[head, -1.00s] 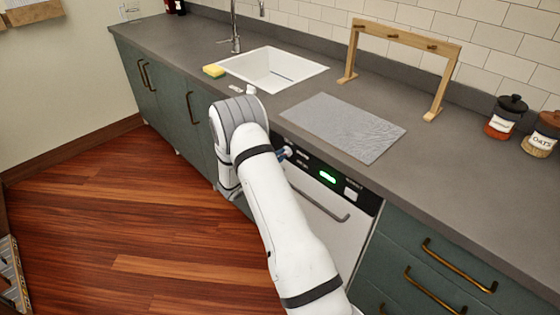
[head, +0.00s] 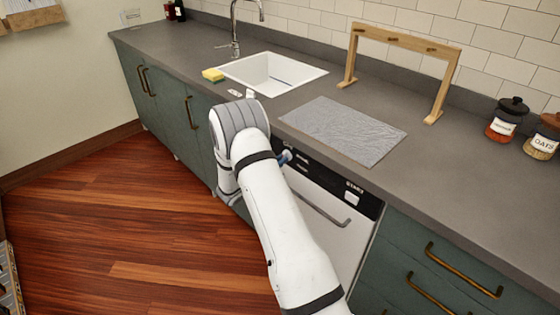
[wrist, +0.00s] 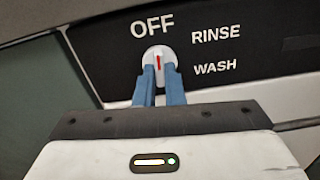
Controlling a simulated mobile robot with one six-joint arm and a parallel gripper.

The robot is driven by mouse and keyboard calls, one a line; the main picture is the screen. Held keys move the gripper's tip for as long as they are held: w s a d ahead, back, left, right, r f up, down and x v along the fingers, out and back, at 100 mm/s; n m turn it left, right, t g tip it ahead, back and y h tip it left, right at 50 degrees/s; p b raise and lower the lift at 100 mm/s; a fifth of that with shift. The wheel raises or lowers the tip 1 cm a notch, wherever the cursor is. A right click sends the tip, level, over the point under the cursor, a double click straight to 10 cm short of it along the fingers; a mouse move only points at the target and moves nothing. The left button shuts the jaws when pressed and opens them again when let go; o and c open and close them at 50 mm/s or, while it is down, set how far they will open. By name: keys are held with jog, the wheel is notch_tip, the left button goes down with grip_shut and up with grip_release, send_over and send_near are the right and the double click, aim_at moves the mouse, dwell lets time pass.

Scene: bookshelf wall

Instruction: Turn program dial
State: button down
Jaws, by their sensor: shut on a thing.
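The program dial (wrist: 160,56) is a small white knob with a red mark, on the black panel of a white dishwasher (head: 316,210). The labels OFF, RINSE and WASH stand above and to the right of it in the wrist view. The red mark points up, close to OFF. My gripper (wrist: 161,75) has its blue fingers closed on the dial from both sides.
A white START button (head: 351,199) is at the panel's right end. The grey countertop edge (head: 330,161) runs just above the panel. A handle (head: 325,210) crosses the dishwasher door below. Drawers (head: 440,280) are to the right.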

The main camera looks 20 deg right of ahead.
jog(key=shift+n, duration=0.6)
jog(key=c, duration=1.5)
grip_release()
jog(key=shift+a, duration=0.1)
jog(key=v, duration=0.7)
jog(key=shift+s+a, duration=0.1)
jog(key=shift+a, duration=0.25)
jog(key=shift+r, duration=0.1)
